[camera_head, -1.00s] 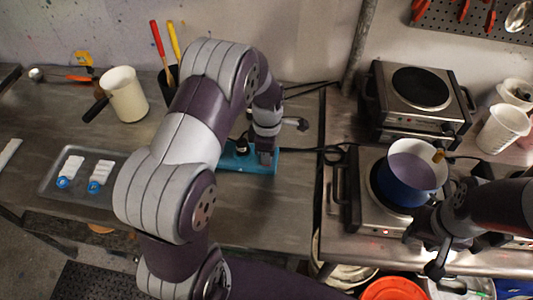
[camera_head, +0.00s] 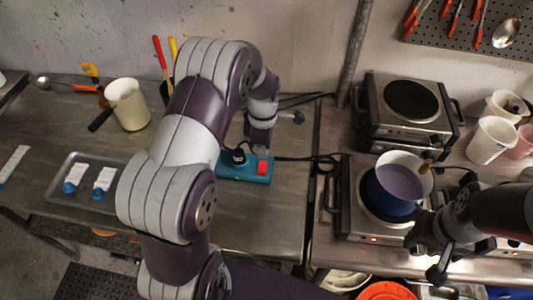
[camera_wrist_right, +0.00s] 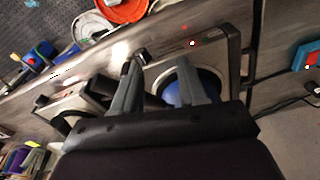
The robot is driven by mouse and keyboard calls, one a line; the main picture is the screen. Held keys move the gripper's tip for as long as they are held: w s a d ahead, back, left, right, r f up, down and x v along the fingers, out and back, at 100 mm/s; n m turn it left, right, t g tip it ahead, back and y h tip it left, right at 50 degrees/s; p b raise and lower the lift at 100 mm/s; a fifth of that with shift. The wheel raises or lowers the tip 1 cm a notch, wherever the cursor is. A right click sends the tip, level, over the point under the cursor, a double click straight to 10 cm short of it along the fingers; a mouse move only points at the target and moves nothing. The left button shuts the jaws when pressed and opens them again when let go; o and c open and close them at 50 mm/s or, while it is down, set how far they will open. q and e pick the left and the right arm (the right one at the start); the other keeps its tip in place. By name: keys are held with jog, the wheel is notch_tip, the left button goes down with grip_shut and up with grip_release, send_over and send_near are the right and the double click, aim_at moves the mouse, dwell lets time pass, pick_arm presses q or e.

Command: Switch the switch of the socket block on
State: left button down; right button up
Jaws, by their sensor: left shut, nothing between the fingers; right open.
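The teal socket block (camera_head: 236,173) lies on the left table in the head view, with a black plug (camera_head: 240,155) in it. Its red switch (camera_head: 263,167) shows at the right end; I cannot tell its tilt. The block also shows at the right edge of the right wrist view (camera_wrist_right: 302,54). My left gripper (camera_head: 262,152) is shut and empty, pointing down just above and behind the switch. Contact is not clear. My right gripper (camera_wrist_right: 160,72) is open and empty over the front of the hotplate (camera_head: 350,222) with the blue pot (camera_head: 397,202).
A second hotplate (camera_head: 373,130) stands behind the pot. A cream jug (camera_head: 128,106) and a grey tray (camera_head: 57,178) stand on the left table. A black cable (camera_head: 300,158) runs right from the block. My left arm hides the middle of the table.

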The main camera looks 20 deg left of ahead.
pick_arm(q)
notch_tip(320, 180, up, 8)
jog(key=s, duration=0.1)
dwell(0.4)
jog(key=s+d+m+t, duration=0.2)
jog(key=s+d+m, duration=0.2)
jog(key=s+m, duration=1)
jog(key=m, duration=0.7)
jog(key=shift+f, duration=0.15)
